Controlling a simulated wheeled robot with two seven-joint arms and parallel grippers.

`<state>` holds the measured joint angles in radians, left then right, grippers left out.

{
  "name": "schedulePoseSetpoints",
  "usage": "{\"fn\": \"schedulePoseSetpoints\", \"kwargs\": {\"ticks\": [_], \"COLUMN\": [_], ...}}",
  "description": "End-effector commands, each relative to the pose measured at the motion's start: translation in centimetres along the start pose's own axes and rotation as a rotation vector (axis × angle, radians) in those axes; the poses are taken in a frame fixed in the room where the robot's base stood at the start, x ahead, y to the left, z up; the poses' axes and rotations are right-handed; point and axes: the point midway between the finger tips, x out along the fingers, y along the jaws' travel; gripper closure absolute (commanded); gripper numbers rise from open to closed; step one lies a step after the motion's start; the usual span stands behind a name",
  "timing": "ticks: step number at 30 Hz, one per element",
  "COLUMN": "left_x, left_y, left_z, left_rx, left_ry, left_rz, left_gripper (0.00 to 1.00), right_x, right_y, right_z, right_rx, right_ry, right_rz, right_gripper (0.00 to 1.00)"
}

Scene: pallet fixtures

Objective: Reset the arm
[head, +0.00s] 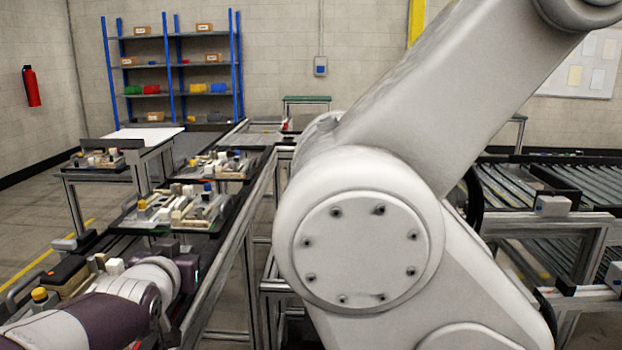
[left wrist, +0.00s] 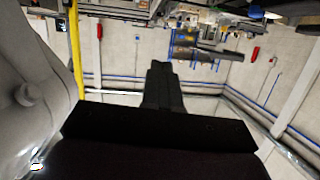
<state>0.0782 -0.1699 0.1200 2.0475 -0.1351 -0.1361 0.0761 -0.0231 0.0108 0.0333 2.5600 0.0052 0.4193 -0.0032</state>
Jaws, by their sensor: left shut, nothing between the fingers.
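My left arm comes in at the lower left of the head view, white with dark bands. Its dark gripper (head: 187,268) is beside the conveyor line, near the closest pallet fixture; its fingertips are hard to make out there. In the left wrist view the left gripper (left wrist: 160,66) shows as two dark fingers closed together with nothing between them. A large white link of my own arm fills the middle and right of the head view and hides much behind it. My right gripper is not in view.
Pallet fixtures (head: 178,210) with small white, yellow and blue parts stand along the line on the left. Behind are a white-topped table (head: 146,133) and blue-post shelving (head: 172,90). Roller conveyors (head: 505,186) stand at right. Open floor (head: 30,215) lies at far left.

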Motion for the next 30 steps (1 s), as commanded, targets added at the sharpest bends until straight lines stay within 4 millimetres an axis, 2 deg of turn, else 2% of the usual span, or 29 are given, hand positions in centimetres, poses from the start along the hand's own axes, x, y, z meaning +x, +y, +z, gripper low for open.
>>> {"fn": "schedulePoseSetpoints", "kwargs": {"ticks": [1,3,6,9,15,17,18,24,27,30], "left_x": [0.1,-0.8,-3.2,-6.4,-13.8,-14.7,-15.1,-17.3,-18.2,-18.5], "left_y": [0.3,0.9,1.7,2.4,4.0,4.0,3.9,3.5,3.4,3.3], "left_z": [4.5,10.8,18.3,24.1,33.4,28.8,27.1,19.6,16.7,15.4], "left_rx": [-0.001,-0.003,-0.001,-0.002,0.011,0.02,0.019,0.018,0.018,0.018], "left_ry": [-0.14,-0.344,-0.6,-0.816,-1.174,-1.166,-1.165,-1.162,-1.161,-1.16], "left_rz": [0.003,0.011,0.027,0.044,0.082,0.089,0.088,0.087,0.087,0.087], "left_gripper": [1.0,1.0,1.0,1.0,1.0,1.0,1.0,1.0,1.0,1.0], "right_x": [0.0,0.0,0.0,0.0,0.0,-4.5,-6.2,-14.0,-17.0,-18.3], "right_y": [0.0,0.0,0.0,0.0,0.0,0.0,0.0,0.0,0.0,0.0], "right_z": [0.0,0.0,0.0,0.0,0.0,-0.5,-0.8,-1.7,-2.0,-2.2], "right_rx": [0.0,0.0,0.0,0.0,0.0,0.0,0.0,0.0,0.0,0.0], "right_ry": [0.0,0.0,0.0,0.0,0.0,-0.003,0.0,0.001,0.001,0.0], "right_rz": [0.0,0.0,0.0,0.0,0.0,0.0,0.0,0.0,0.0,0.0], "right_gripper": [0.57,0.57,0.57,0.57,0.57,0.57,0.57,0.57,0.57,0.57]}}
